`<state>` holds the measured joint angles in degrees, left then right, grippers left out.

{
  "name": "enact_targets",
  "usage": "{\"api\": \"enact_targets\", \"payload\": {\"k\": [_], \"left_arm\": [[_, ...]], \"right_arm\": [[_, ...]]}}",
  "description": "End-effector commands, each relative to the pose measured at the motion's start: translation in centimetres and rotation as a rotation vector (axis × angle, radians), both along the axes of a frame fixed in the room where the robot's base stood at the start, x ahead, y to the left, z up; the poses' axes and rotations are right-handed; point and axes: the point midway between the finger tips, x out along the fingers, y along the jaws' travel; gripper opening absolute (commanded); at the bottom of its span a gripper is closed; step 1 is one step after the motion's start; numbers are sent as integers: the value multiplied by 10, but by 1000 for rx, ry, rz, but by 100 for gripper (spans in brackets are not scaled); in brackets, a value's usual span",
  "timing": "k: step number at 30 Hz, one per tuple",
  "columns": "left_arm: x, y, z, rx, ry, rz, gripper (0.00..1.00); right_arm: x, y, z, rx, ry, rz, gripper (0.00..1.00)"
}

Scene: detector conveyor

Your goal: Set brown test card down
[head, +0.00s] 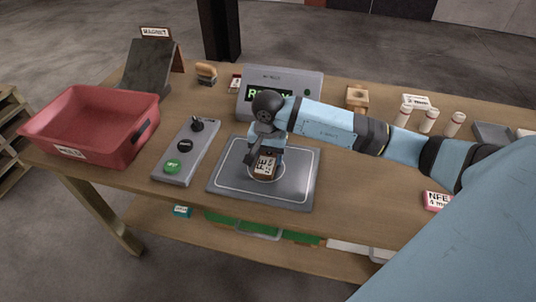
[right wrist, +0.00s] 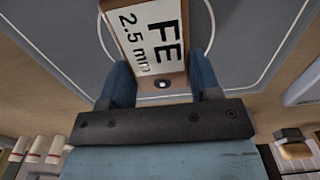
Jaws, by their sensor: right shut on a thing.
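The brown test card (head: 264,167) has a white label reading "FE 2.5 mm". It is at the circle marked on the grey plate (head: 225,178); I cannot tell whether it touches the plate. My right gripper (head: 266,155) is shut on the card from above. In the right wrist view the card (right wrist: 150,35) sits between the two blue fingers of the right gripper (right wrist: 160,75), label facing the camera. My left gripper is not in view.
A red bin (head: 95,125) stands at the left. A button panel (head: 186,150) lies left of the plate, and a display box (head: 310,90) stands behind it. White cylinders (head: 428,120) and a pink "NFE" card (head: 436,201) are to the right.

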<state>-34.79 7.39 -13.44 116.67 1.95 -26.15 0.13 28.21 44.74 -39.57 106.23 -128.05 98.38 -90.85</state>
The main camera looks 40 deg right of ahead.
Motion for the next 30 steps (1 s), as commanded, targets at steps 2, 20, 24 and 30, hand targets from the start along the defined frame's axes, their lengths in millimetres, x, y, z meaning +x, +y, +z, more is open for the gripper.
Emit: {"api": "enact_targets", "payload": {"k": [2, 20, 24, 30], "left_arm": [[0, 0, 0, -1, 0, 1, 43], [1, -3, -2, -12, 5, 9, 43], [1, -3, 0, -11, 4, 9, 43], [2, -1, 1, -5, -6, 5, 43]], "right_arm": [[0, 0, -3, 1, -1, 0, 33], [0, 0, -6, 1, -1, 0, 83], [0, 0, -5, 1, -1, 0, 83], [1, 0, 16, 0, -6, 1, 83]]}}
